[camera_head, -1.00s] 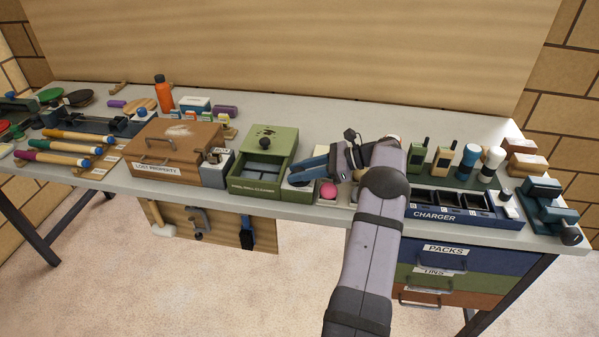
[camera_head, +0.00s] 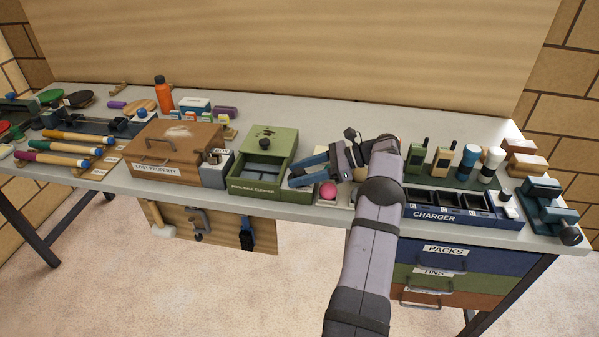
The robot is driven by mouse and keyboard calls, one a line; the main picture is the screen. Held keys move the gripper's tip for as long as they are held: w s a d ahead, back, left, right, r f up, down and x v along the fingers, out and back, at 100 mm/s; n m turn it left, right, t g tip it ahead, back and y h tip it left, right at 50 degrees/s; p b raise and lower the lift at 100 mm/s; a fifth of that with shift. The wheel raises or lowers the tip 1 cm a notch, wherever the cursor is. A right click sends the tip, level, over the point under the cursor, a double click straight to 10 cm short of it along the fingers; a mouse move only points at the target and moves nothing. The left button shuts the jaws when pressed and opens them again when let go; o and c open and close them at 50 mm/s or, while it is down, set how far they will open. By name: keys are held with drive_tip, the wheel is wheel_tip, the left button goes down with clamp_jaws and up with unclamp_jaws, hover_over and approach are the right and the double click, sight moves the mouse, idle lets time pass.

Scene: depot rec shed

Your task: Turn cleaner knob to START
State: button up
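The pool ball cleaner (camera_head: 274,196) is a green box with a lettered front and an open-topped recess, near the middle of the bench. Its dark round knob (camera_head: 263,143) stands on the raised back part. The START mark is too small to read. My gripper (camera_head: 290,171) has blue fingers pointing left, just right of the cleaner. The fingers are apart with a gap between them, and nothing shows in the gap. The fingertips are close to the cleaner's right side, to the right of and nearer the front than the knob, and not touching the knob.
A pink ball (camera_head: 328,190) sits in a small tray below my gripper. A brown lost property box (camera_head: 165,170) and a grey box (camera_head: 216,175) stand left of the cleaner. A blue charger (camera_head: 440,214) and radios (camera_head: 417,155) are at the right. Bench behind the cleaner is clear.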

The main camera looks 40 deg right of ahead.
sight(299, 171)
drive_tip(key=shift+w+f, duration=0.1)
drive_tip(key=shift+f, duration=0.1)
drive_tip(key=shift+r, duration=0.15)
drive_tip(key=shift+r, duration=0.55)
wheel_tip(299, 171, up, 9)
drive_tip(key=shift+f+b, duration=0.1)
drive_tip(key=shift+b, duration=0.5)
